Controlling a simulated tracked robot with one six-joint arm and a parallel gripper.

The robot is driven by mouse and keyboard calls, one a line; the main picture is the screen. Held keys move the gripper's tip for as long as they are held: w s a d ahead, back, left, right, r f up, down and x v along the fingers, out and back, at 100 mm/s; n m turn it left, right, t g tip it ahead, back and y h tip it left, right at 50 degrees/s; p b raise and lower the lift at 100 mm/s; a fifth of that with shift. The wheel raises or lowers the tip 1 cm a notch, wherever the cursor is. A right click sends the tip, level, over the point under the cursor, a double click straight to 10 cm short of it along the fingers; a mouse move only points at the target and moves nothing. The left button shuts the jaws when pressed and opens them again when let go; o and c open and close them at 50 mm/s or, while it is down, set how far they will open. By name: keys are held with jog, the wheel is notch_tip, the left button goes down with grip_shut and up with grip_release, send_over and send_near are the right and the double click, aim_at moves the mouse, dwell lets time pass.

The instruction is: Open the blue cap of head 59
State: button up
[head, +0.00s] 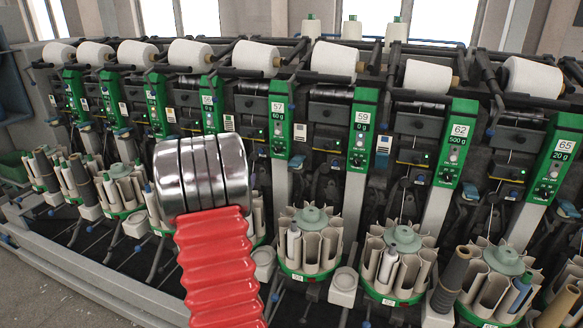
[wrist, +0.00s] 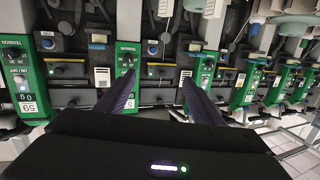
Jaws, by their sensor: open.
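Head 59 has a green panel (head: 362,130) reading 59 and 0 g, right of centre in the head view. In the wrist view the scene is upside down and this panel (wrist: 30,88) stands at the far left. A small blue round part (wrist: 47,43) sits beside it there, and a flat blue piece (wrist: 97,38) is farther right; I cannot tell for sure which is the cap. My gripper (wrist: 158,77) is open and empty, its two dark fingers pointing into the machine, right of the 59 panel. In the head view my arm hides the gripper.
Neighbouring green panels, 57 (head: 279,120) and 62 (head: 455,140), flank head 59. White yarn cones (head: 334,59) line the top. Round magazines (head: 310,245) with tubes stand out below the panels. The floor at lower left is clear.

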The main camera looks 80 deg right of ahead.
aim_at(292, 166)
jog(key=s+d+f+m+g+h, duration=0.1)
jog(key=s+d+f+g, duration=0.1)
jog(key=s, duration=0.4)
jog(key=s+d+f+m+g, duration=0.1)
jog(key=s+d+f+g, duration=0.1)
jog(key=s+d, duration=0.2)
jog(key=shift+s+m+g+h, duration=0.3)
jog(key=shift+s+g+h, duration=0.1)
jog(key=shift+s, duration=0.7)
jog(key=shift+d, duration=0.1)
jog(key=d, duration=0.9)
jog(key=s+d, duration=0.1)
jog(key=d, duration=0.3)
jog(key=shift+d, duration=0.35)
jog(key=shift+s, duration=0.1)
jog(key=c, duration=1.5)
jog(key=shift+w+r, duration=0.1)
jog(key=shift+w, duration=0.1)
